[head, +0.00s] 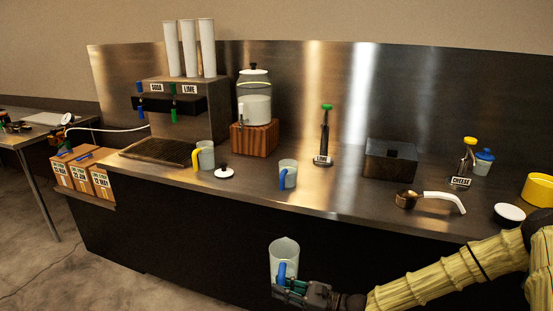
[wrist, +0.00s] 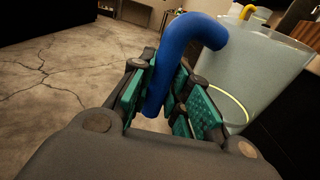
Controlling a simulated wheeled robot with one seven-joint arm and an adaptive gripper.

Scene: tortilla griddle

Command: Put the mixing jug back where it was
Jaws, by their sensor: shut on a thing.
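My gripper (head: 288,289) is shut on the blue handle of a large translucent jug (head: 285,250), which I take to be the mixing jug. The jug is upright, held in the air in front of the counter and below its top. In the wrist view the gripper's green pads (wrist: 168,105) stand on both sides of the blue handle, and the jug's grey wall (wrist: 235,70) fills the upper right. The jug looks empty, though its bottom is partly hidden. The steel counter (head: 330,203) lies beyond it.
On the counter stand a yellow-handled jug (head: 205,157), a smaller blue-handled jug (head: 288,174), a black-knobbed white lid (head: 224,173), a drink dispenser (head: 255,100), a dark box (head: 390,160) and a white-handled ladle (head: 432,201). The front counter edge between jug and ladle is clear.

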